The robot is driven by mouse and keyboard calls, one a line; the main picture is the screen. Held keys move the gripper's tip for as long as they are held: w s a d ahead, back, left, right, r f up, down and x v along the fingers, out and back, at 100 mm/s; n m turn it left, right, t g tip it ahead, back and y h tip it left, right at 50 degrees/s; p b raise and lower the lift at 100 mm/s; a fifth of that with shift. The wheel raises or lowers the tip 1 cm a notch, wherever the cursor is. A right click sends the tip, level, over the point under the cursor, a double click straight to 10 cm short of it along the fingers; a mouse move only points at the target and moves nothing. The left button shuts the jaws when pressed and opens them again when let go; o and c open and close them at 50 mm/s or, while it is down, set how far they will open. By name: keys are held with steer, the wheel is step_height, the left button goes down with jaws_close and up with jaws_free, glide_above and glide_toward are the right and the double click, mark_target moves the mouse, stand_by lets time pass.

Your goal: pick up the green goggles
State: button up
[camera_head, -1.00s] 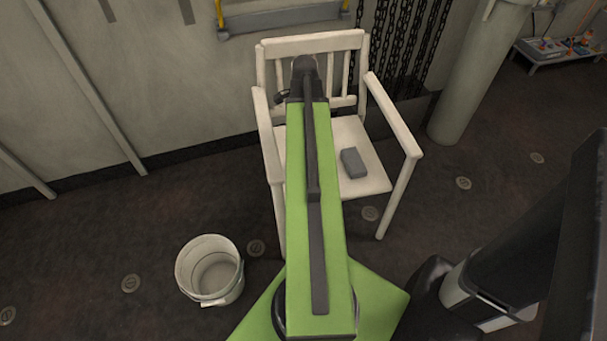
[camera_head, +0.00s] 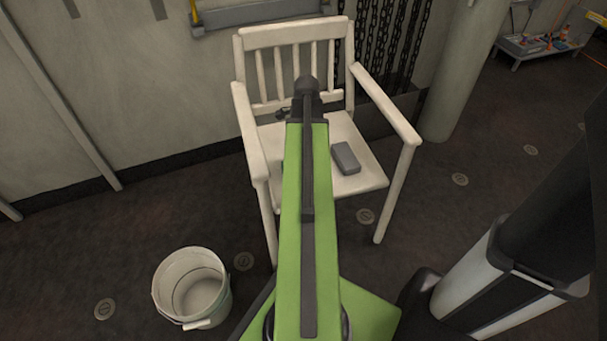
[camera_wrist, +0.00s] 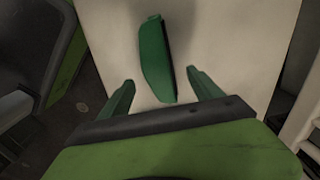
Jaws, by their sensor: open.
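The green goggles (camera_wrist: 155,58) lie on the pale seat of the white chair in the wrist view, long axis running nearly up the picture. My gripper (camera_wrist: 162,88) is open, its two green fingers apart. The near end of the goggles reaches between the fingertips in the picture; I cannot tell whether they touch. In the head view my arm hides the goggles, and my gripper's fingers do not show clearly. The white chair (camera_head: 378,104) stands against the wall with my arm over its seat.
A grey block (camera_head: 345,158) lies on the right part of the seat. The chair's armrests and slatted back bound the seat. A white bucket (camera_head: 190,285) stands on the floor at left. A round pillar (camera_head: 462,70) and a low shelf (camera_head: 535,45) are at right.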

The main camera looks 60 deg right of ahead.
steer(key=shift+a+f+b, duration=0.15)
steer(key=shift+f+b, duration=2.5)
steer(key=shift+f, duration=0.5)
steer(key=shift+r, duration=0.15)
steer(key=c, duration=1.5)
